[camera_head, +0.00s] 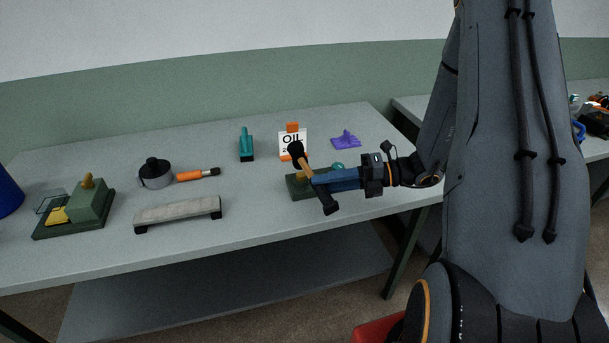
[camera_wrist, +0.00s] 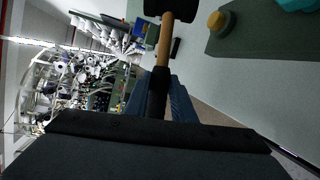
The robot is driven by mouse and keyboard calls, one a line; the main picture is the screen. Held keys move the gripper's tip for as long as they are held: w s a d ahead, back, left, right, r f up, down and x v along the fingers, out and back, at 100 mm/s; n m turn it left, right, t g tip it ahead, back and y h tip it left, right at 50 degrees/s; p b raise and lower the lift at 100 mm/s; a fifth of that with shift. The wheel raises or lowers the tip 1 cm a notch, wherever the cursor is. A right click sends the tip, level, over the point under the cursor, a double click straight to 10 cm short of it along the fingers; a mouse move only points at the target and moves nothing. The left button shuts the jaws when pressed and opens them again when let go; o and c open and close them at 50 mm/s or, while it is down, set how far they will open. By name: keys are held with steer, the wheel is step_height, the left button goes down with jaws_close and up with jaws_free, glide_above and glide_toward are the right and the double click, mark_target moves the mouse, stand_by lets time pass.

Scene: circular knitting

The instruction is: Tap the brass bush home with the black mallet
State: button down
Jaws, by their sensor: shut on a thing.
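My gripper (camera_head: 338,180) is shut on the black mallet, with its blue fingers around the dark grip (camera_wrist: 157,90). The mallet's black head (camera_wrist: 171,8) is at the far end of the wooden handle (camera_wrist: 165,42). In the head view the mallet head (camera_head: 296,150) points up and to the left. A brass piece (camera_wrist: 217,20), possibly the bush, stands on a green plate (camera_wrist: 245,38), right of the mallet head in the wrist view and apart from it. In the head view this green plate (camera_head: 297,188) is partly hidden by the mallet and gripper.
A green fixture (camera_head: 92,207) with a brass knob stands at the left. A grey bar (camera_head: 178,213), a dark round pot (camera_head: 153,173), an orange-handled tool (camera_head: 196,175), a teal tool (camera_head: 246,145), an OIL sign (camera_head: 291,141) and a purple piece (camera_head: 345,140) lie about the table (camera_head: 255,222).

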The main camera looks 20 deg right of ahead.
steer(key=shift+f+b, duration=0.75)
steer(key=shift+f, duration=1.1)
step_height(320, 180, up, 5)
steer(key=p, duration=0.3)
steer(key=shift+f, duration=0.2)
steer(key=shift+f, duration=0.15)
steer(key=shift+f+b, duration=0.95)
steer(key=shift+f, duration=1.2)
steer(key=shift+r, duration=0.1)
step_height(320, 180, up, 4)
steer(key=p, duration=0.3)
steer(key=shift+r, duration=0.2)
